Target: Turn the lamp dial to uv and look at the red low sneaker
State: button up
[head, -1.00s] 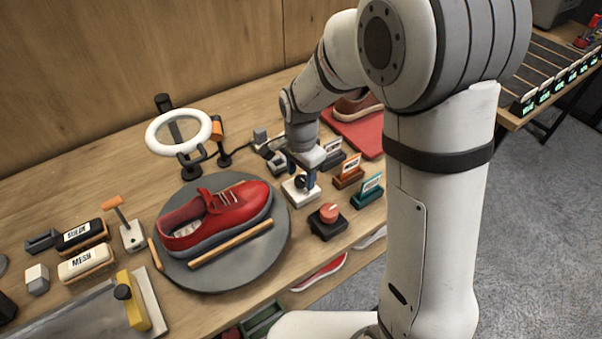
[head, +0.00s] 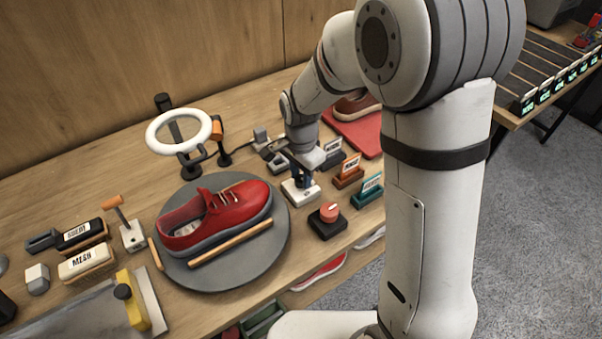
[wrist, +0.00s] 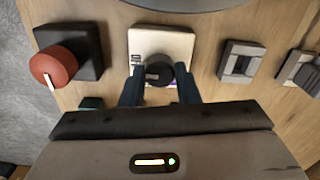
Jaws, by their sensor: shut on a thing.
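The red low sneaker (head: 228,213) lies on a round grey turntable (head: 205,275), its toe pointing up and right. The lamp dial is a black knob (wrist: 160,73) on a white base plate (wrist: 172,42); the base (head: 296,195) also shows in the head view, right of the turntable. My gripper (wrist: 158,85) is shut on the knob, one blue-grey finger on each side. In the head view my gripper (head: 301,178) points down over the base and hides most of the knob. The dial's markings are mostly covered or too small to read.
A white ring lamp (head: 178,131) stands behind the turntable. A red knob on a black base (head: 328,220) sits right of the lamp dial, close to my gripper. Card holders (head: 349,172) stand further right. Brushes (head: 86,263) and a steel tray lie at the left.

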jog(key=shift+n, duration=0.4)
jog(key=n+b, duration=0.1)
jog(key=n, duration=0.3)
jog(key=shift+n, duration=0.3)
jog(key=n+b, duration=0.1)
jog(key=n, duration=1.1)
jog(key=shift+n+b, duration=0.3)
jog(key=shift+b, duration=0.1)
jog(key=n, duration=0.5)
jog(key=shift+n, duration=0.4)
jog(key=o, duration=1)
